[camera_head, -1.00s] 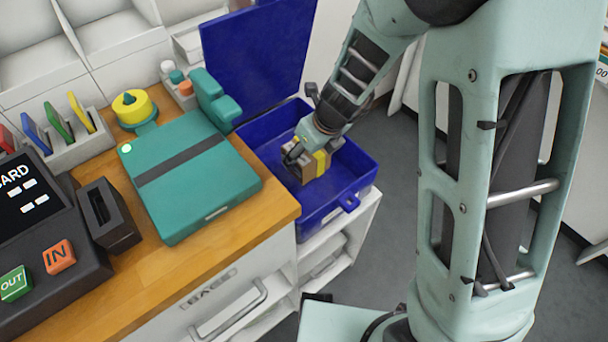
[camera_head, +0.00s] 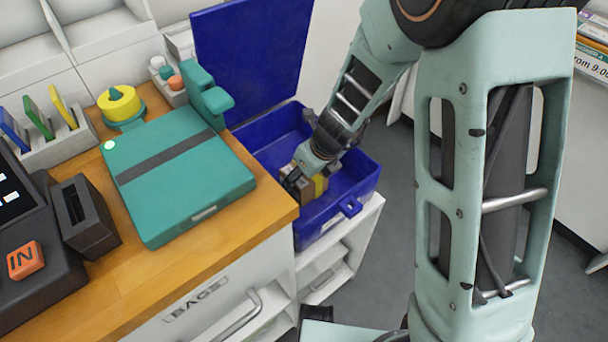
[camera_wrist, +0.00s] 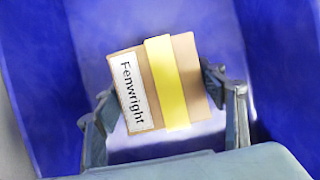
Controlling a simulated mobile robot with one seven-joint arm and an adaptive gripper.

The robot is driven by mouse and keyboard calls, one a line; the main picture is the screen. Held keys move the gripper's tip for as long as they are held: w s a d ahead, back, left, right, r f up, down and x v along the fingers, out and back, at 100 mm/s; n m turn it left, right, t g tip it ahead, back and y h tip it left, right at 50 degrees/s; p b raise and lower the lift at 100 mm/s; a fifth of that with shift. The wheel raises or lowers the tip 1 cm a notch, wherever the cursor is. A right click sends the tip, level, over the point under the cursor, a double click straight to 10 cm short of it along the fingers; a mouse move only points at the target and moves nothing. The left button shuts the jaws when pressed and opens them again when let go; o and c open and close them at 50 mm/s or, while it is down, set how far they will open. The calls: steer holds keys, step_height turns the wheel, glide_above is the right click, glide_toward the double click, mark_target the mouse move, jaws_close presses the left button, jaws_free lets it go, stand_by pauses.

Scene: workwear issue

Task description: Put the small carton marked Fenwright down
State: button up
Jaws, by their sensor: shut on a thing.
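The small carton (camera_wrist: 196,70) is brown with a yellow band and a white label reading Fenwright in the wrist view. My gripper (camera_wrist: 166,100) is shut on it, with one finger at each side. In the head view the carton (camera_head: 318,186) is low inside the open blue case (camera_head: 362,172), partly hidden by my gripper (camera_head: 300,178). Blue walls and floor surround the carton in the wrist view. I cannot tell whether the carton touches the case floor.
The blue case's lid (camera_head: 250,55) stands upright at the back. A teal box (camera_head: 180,180) with a dark stripe lies on the wooden counter (camera_head: 225,245) to the left. A yellow round item (camera_head: 120,103) and a dark holder (camera_head: 85,215) stand further left.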

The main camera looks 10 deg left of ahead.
steer(key=o, duration=1.5)
steer(key=shift+c, duration=0.2)
steer(key=shift+r, duration=0.1)
steer(key=shift+r+p, duration=0.3)
steer(key=shift+p, duration=0.05)
steer(key=p+v, duration=0.6)
steer(key=v, duration=0.5)
steer(key=shift+d+r, duration=0.15)
steer(key=shift+r, duration=0.05)
steer(key=shift+s, duration=0.15)
